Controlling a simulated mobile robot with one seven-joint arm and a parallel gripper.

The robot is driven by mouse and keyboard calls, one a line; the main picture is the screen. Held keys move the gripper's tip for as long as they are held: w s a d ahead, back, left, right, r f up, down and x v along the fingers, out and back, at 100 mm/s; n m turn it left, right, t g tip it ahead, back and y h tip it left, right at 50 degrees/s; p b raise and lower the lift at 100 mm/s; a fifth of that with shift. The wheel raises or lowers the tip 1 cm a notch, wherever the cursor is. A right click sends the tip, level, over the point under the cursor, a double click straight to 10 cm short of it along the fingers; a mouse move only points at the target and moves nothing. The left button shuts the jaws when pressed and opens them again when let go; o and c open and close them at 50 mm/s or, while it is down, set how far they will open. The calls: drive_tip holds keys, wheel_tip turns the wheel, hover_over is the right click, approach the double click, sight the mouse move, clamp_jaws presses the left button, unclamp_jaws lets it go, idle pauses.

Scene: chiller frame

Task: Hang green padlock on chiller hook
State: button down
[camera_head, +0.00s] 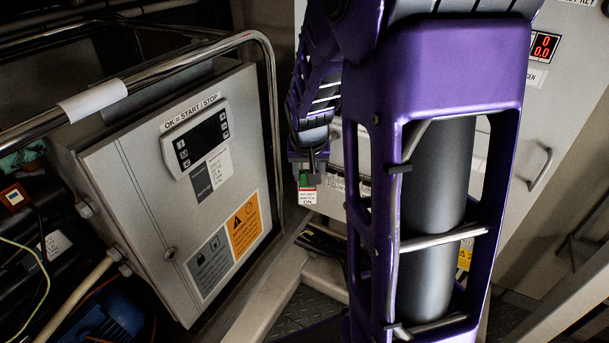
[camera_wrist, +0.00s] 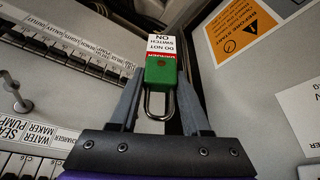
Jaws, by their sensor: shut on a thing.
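The green padlock (camera_wrist: 165,72) is between the fingertips of my gripper (camera_wrist: 162,84) in the wrist view. My gripper is shut on its green body. The metal shackle points back towards the palm, and a red and white "do not switch on" tag lies at the far end. In the head view the padlock (camera_head: 305,181) shows small below my gripper (camera_head: 308,163), with the tag hanging down. It is in the air, right of the grey control box (camera_head: 130,165). I cannot make out the chiller hook in either view.
A bent metal tube rail (camera_head: 268,75) with a white wrap (camera_head: 92,101) runs over and beside the control box. A panel of labelled switches (camera_wrist: 75,50) is at the left in the wrist view. A cabinet with a handle (camera_head: 540,169) stands at the right.

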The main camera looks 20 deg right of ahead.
drive_tip(key=w+d+f, duration=0.1)
drive_tip(key=w+d, duration=0.3)
drive_tip(key=d, duration=0.1)
drive_tip(key=shift+w+d+f+b, duration=0.25)
drive_tip(key=shift+d+f+b, duration=0.05)
drive_tip(key=shift+d, duration=0.1)
idle(0.6)
idle(0.5)
drive_tip(key=shift+c, duration=1.4)
unclamp_jaws()
